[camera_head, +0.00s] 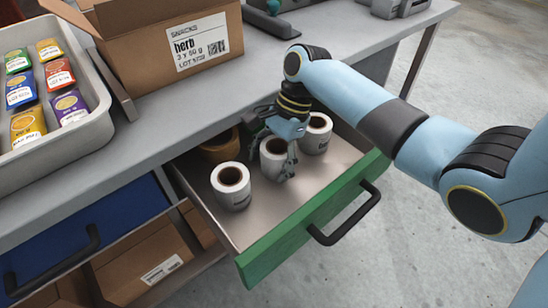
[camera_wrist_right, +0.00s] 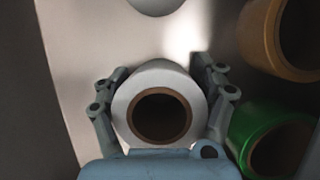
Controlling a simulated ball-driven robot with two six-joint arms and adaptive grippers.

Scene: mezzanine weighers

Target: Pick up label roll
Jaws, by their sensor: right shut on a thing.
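My right gripper (camera_head: 274,153) reaches down into the open drawer and is shut on a white label roll (camera_head: 272,166) with a brown core. In the right wrist view the label roll (camera_wrist_right: 160,80) stands upright between the two fingers, one on each side. Two other white rolls stand in the drawer, one at its left (camera_head: 231,190) and one at its far right (camera_head: 315,139). The contact between the held roll's base and the drawer floor is hard to make out. My left gripper is not in view.
The open drawer has a green front (camera_head: 310,225) with a dark handle. A brown tape roll (camera_head: 220,148) and a green roll (camera_wrist_right: 250,125) stand near the held roll. The worktop above bears a carton (camera_head: 170,45) and a tray of small packets (camera_head: 92,140).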

